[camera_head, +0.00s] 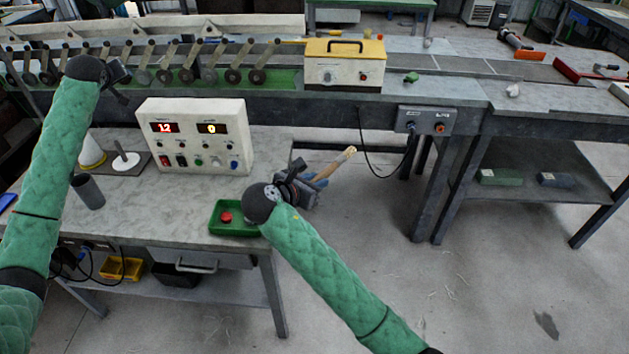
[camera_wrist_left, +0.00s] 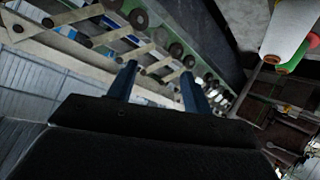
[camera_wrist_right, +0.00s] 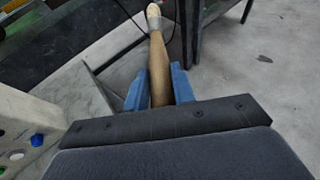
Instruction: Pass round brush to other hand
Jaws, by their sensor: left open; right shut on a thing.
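The round brush (camera_head: 339,162) has a brown wooden handle and a pale tip. It sticks out to the upper right from my right gripper (camera_head: 315,183), beyond the right edge of the near table. In the right wrist view, the brush (camera_wrist_right: 157,55) stands between the blue fingers of my right gripper (camera_wrist_right: 159,88), which are shut on it. My left gripper (camera_wrist_left: 157,85) shows in the left wrist view with its two fingers apart and nothing between them.
A control box (camera_head: 197,133) with red displays stands on the near table (camera_head: 165,225). A green tray (camera_head: 232,218) with a red item lies at its right edge. A conveyor bench with a yellow-topped box (camera_head: 344,66) runs behind. Open floor lies to the right.

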